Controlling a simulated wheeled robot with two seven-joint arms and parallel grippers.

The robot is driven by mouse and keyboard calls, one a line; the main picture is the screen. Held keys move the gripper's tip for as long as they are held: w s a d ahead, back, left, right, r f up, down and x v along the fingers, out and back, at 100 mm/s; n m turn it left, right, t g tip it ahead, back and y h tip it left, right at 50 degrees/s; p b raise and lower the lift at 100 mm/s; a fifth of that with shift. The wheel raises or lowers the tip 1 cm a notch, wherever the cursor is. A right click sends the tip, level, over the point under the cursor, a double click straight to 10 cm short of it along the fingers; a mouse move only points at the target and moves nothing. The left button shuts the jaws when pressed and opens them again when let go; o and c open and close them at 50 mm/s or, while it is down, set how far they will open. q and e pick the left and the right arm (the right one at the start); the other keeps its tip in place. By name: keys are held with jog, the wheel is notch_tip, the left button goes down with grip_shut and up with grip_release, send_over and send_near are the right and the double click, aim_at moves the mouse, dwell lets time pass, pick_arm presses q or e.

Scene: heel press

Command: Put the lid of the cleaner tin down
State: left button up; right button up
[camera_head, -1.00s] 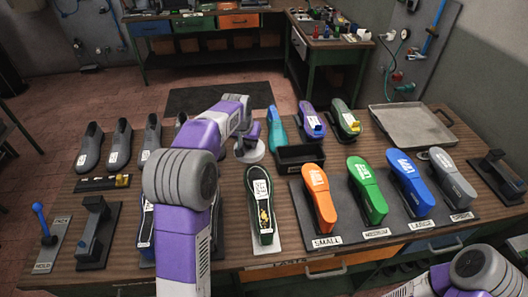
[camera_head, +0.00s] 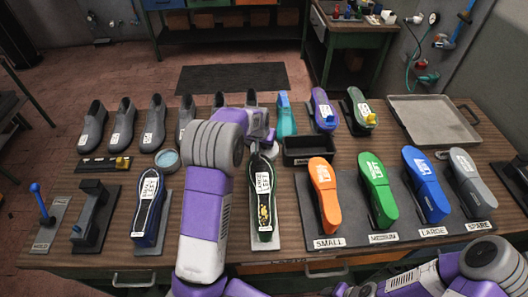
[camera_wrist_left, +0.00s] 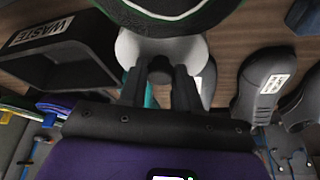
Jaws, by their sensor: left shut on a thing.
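My left gripper (camera_wrist_left: 160,85) is shut on the pale round lid (camera_wrist_left: 195,48), which shows behind the fingers in the wrist view. In the head view the left gripper (camera_head: 262,146) is over the table, just behind the black sole with green edging (camera_head: 264,215); my wrist largely hides the lid there. The open cleaner tin (camera_head: 167,158), round with a light blue inside, stands at left behind the blue-edged sole (camera_head: 149,205), apart from the gripper. My right arm shows at the bottom right, but its fingers cannot be made out.
A black waste bin (camera_head: 308,150) stands close right of the gripper; it also shows in the wrist view (camera_wrist_left: 60,55). Grey shoes (camera_head: 122,125) line the back. Orange, green, blue and grey lasts (camera_head: 379,190) stand at right. A metal tray (camera_head: 430,118) lies at back right.

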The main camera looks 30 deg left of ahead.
aim_at(264, 150)
pick_arm(q)
jog(key=shift+w+f, duration=0.1)
jog(key=shift+f, duration=2.15)
jog(key=shift+f+b, duration=0.2)
jog(key=shift+b, duration=0.15)
jog(key=o, duration=0.8)
jog(key=shift+r, duration=0.1)
jog(key=shift+r+p, duration=0.2)
jog(key=shift+p, duration=0.1)
jog(key=v, duration=1.2)
jog(key=shift+p, duration=0.4)
